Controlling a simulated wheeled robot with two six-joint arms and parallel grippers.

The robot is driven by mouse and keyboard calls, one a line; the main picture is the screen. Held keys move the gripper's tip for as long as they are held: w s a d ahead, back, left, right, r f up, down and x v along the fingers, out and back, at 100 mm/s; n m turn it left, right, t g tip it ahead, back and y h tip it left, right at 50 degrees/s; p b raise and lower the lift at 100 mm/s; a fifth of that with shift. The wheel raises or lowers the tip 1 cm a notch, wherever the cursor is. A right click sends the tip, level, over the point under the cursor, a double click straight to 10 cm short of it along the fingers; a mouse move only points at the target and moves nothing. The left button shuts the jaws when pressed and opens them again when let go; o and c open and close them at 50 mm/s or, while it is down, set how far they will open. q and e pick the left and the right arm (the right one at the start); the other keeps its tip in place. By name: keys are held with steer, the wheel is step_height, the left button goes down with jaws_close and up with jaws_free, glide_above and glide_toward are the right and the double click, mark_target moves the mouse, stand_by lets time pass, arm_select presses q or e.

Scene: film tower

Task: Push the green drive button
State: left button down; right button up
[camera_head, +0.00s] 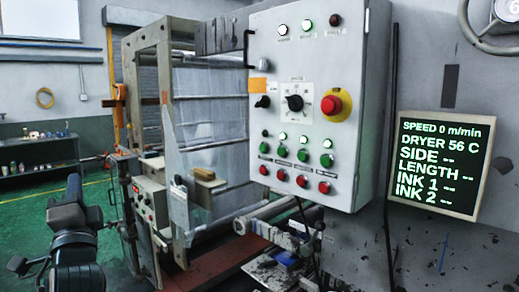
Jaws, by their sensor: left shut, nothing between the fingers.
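The control cabinet (350,60) is a light grey box in the middle of the view. It carries a row of green push buttons, including the leftmost (264,142) and the rightmost (326,160). Small lit lamps sit above them and red buttons below. The labels are too small to read, so I cannot tell which green button is the drive one. My left gripper (73,187) is at the lower left, shut and empty, pointing up. It is well left of the cabinet and touches nothing visible. My right gripper is out of view.
A red emergency stop (331,105) on a yellow plate and a black rotary switch (295,103) sit above the buttons. A screen (437,165) at the right reads SPEED 0 m/min. The machine frame (147,120) stands between my left gripper and the cabinet.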

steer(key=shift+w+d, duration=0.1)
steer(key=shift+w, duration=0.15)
